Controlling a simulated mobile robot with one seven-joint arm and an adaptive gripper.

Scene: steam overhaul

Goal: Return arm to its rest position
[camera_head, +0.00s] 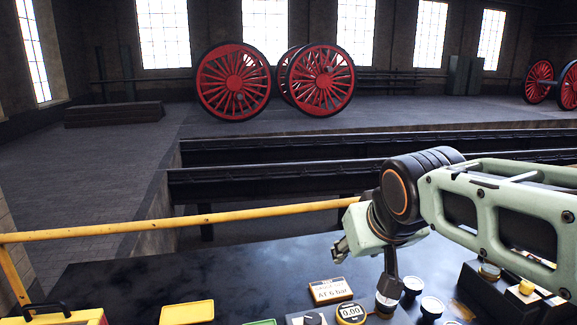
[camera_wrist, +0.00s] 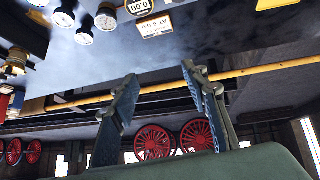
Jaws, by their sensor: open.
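My arm (camera_head: 495,205) comes in from the right in the head view, its pale green links reaching over the dark bench. My gripper (camera_head: 341,246) is above the bench near the yellow rail, pointing left and away. In the wrist view, the two fingers of my gripper (camera_wrist: 160,80) stand well apart with nothing between them. The bench top (camera_head: 190,268) lies below the gripper. The wrist view is upside down, with the bench at its top.
A yellow rail (camera_head: 180,221) runs behind the bench. A sign reading "AT 6 bar" (camera_head: 330,290), a 0.00 gauge (camera_head: 351,313), dials (camera_head: 432,306) and a yellow tray (camera_head: 187,312) are on the bench. Red wheels (camera_head: 233,82) stand beyond a pit. The bench's left-middle is clear.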

